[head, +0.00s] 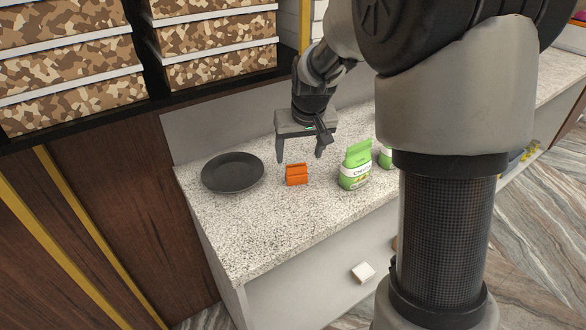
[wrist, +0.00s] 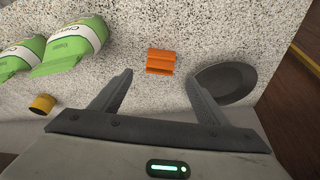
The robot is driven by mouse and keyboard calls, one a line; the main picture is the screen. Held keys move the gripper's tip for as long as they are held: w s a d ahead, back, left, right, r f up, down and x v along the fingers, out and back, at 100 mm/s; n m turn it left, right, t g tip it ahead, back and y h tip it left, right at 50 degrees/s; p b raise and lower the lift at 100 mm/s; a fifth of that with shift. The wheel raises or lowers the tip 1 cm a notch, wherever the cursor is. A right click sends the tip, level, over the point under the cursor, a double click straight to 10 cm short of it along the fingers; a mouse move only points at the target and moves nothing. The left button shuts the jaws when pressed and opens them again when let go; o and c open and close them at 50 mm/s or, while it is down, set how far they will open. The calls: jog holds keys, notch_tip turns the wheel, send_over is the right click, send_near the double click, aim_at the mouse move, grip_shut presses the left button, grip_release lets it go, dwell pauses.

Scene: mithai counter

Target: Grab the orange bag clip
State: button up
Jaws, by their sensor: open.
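The orange bag clip (head: 296,175) lies on the speckled counter between the dark plate and a green bag. In the wrist view the clip (wrist: 160,62) is just beyond the fingertips and between their lines, with clear counter around it. My gripper (head: 300,158) is open and empty above the counter, close to the clip and behind it in the head view. Its two fingers (wrist: 160,75) are spread wider than the clip. I see no contact between the fingers and the clip.
A dark round plate (head: 233,172) lies left of the clip. A green and white bag (head: 355,168) stands to the right, with a second one (head: 385,157) partly hidden behind my arm. A yellow-orange cylinder (wrist: 43,104) shows in the wrist view. The counter in front (head: 270,225) is clear.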

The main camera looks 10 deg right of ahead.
aim_at(297, 165)
jog(key=x, duration=0.8)
jog(key=shift+w+b, duration=0.25)
jog(key=shift+b, duration=0.05)
jog(key=c, duration=1.1)
